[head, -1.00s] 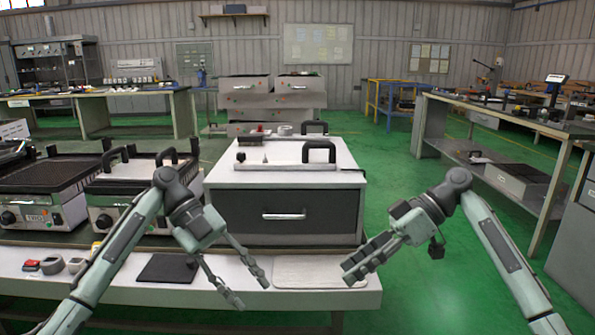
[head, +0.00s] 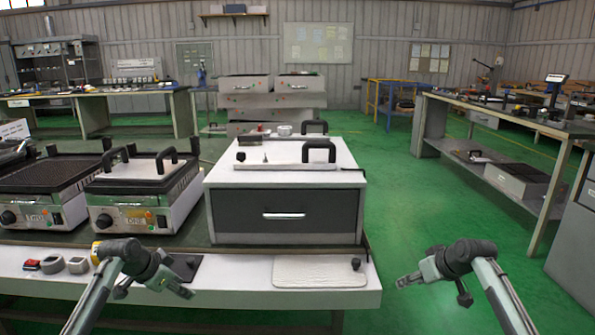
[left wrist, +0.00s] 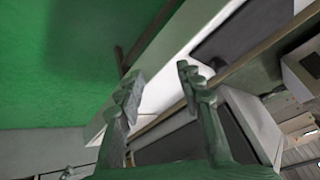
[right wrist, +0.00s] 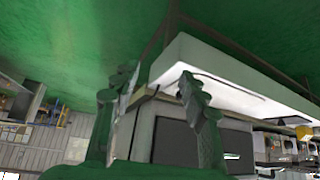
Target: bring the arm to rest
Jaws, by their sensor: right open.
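My left gripper (head: 182,289) is low at the front left of the bench in the head view. Its two fingers stand apart with nothing between them in the left wrist view (left wrist: 155,82). My right gripper (head: 405,280) is just off the bench's front right corner, over the green floor. Its fingers are apart and empty in the right wrist view (right wrist: 155,82). Neither gripper appears to hold anything. The left arm covers part of the dark pad (head: 184,268).
A grey-and-white drawer unit (head: 287,210) stands on the bench (head: 240,290). A small dark knob (head: 356,264) is at the right end of a white mat (head: 310,275). Two grills (head: 150,190) stand left. The floor at right (head: 440,215) is clear.

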